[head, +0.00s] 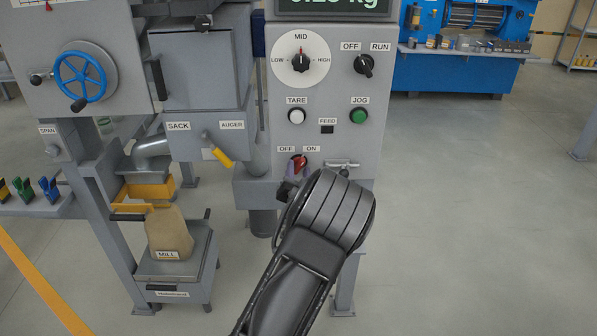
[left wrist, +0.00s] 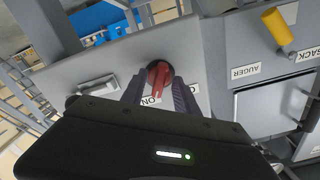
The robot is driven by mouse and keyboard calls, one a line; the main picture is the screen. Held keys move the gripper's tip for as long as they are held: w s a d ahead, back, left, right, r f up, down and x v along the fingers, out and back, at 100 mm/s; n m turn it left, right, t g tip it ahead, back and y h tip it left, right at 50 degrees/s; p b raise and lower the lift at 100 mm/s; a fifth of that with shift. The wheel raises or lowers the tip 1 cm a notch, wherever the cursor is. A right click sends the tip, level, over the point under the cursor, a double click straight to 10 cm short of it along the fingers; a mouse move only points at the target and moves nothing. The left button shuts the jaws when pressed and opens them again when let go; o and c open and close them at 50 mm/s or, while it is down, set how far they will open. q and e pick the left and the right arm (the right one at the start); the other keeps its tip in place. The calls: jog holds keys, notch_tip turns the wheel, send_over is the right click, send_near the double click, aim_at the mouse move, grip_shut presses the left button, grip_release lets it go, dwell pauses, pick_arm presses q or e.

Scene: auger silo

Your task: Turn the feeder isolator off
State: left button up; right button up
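The feeder isolator is a red rotary handle (head: 299,163) low on the grey control panel, below the FEED label and by the OFF and ON labels. In the left wrist view, which is upside down, the red handle (left wrist: 160,75) is tilted with one end towards the ON label; the OFF label is mostly hidden. My left gripper (head: 292,176) is at the handle, its wrist covering the panel's lower part. In the left wrist view its fingers (left wrist: 159,82) are apart, one on each side of the handle, with gaps visible. My right gripper is not in view.
A metal bar handle (head: 343,165) sits right of the isolator. Above are the TARE button (head: 297,116), green JOG button (head: 358,116) and OFF/RUN knob (head: 364,65). A yellow-handled SACK/AUGER lever (head: 222,157) is to the left. Floor at right is clear.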

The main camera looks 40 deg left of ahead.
pick_arm(q)
jog(key=shift+c, duration=0.3)
grip_shut()
jog(key=shift+f, duration=0.1)
dwell(0.4)
jog(key=shift+f+n+b, duration=0.1)
jog(key=shift+n+b, duration=0.5)
jog(key=shift+b, duration=0.25)
jog(key=n+b, duration=0.4)
jog(key=b, duration=0.2)
jog(key=n+b, duration=0.5)
jog(key=shift+d+f+b, duration=0.1)
jog(key=shift+f+b, duration=0.1)
jog(key=shift+b, duration=0.15)
jog(key=shift+d+r+n+b, duration=0.1)
jog(key=shift+r+n+b, duration=0.15)
jog(key=shift+n+b, duration=0.8)
